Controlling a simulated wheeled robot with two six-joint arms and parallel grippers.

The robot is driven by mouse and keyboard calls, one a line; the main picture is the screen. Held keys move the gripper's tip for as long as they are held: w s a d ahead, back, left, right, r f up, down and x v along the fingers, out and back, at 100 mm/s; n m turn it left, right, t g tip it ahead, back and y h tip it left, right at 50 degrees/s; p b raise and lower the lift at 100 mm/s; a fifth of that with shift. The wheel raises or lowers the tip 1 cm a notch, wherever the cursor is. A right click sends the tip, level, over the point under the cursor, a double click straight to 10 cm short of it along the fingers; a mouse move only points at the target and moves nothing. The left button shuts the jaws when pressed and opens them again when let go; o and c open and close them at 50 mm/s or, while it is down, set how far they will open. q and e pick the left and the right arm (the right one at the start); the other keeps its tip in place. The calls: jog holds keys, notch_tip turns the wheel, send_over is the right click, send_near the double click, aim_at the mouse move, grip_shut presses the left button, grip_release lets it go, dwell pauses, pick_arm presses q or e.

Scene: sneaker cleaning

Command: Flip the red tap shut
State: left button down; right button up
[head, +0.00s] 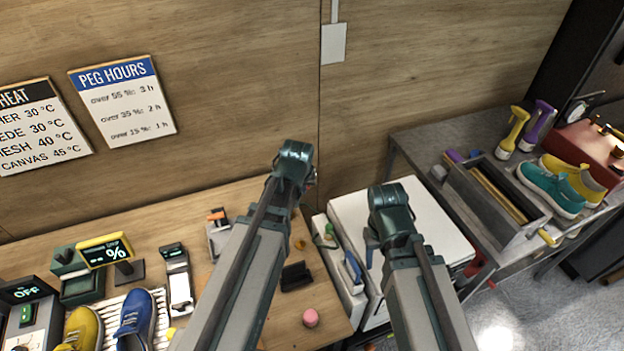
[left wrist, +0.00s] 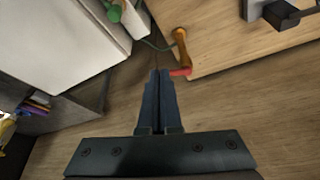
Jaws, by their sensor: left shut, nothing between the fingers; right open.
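The tap's red lever (left wrist: 181,72) shows in the left wrist view, at the lower end of a brass-orange body (left wrist: 180,42) by the edge of the wooden worktop. My left gripper (left wrist: 157,72) is shut and empty, its fingertips just left of the lever with a small gap showing. In the head view an orange-brass piece (head: 300,244) beside my left arm seems to be the tap body; the red lever cannot be made out there. The left fingers are mostly hidden by the arm in that view. My right gripper (head: 371,248) is open above the white cabinet.
The white cabinet (head: 440,225) stands right of the wooden worktop (head: 225,193), with a green knob (left wrist: 114,13) near its edge. A pink round item (head: 310,317) and a black holder (head: 296,277) lie on the worktop. A grey bench (head: 425,140) with shoes and bottles is farther right.

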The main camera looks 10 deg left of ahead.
pick_arm(q)
jog(key=shift+s, duration=0.15)
jog(key=w+a+f+b, duration=0.1)
jog(key=w+f+b, duration=0.6)
jog(key=f+b, duration=0.2)
jog(key=shift+w+a+f, duration=0.2)
jog(key=shift+w+a, duration=0.05)
jog(key=shift+w, duration=0.1)
jog(key=shift+w+d, duration=0.15)
jog(key=shift+w, duration=0.7)
jog(key=shift+s, duration=0.15)
